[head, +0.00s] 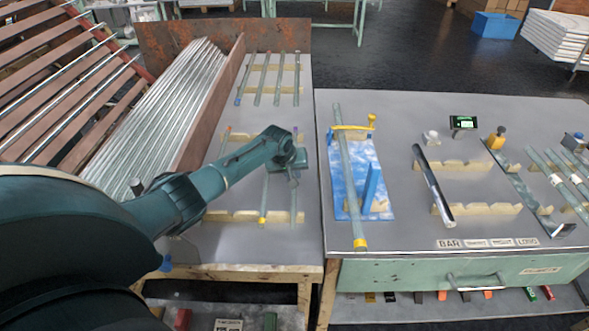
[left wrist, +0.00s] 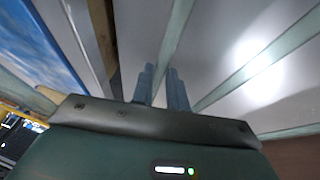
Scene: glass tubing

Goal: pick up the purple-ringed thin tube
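The thin tube with a purple ring (head: 296,130) is the rightmost in the near rack on the left table, lying lengthwise on wooden supports. My left gripper (head: 294,178) is over the middle of this tube and hides part of it. In the left wrist view a pale tube (left wrist: 177,35) runs between the two blue-grey fingers (left wrist: 160,85). A narrow gap shows between the fingers, and I see no clear contact with the tube. The tube's farther part is hidden behind the gripper body. My right gripper is in neither view.
Tubes with orange (head: 228,130) and yellow (head: 263,220) marks lie left of it. A back rack (head: 270,92) holds several tubes. The right table (head: 400,110) carries a blue fixture (head: 380,157) with a long tube (head: 347,170) on it. A brown board (head: 213,115) edges the left side.

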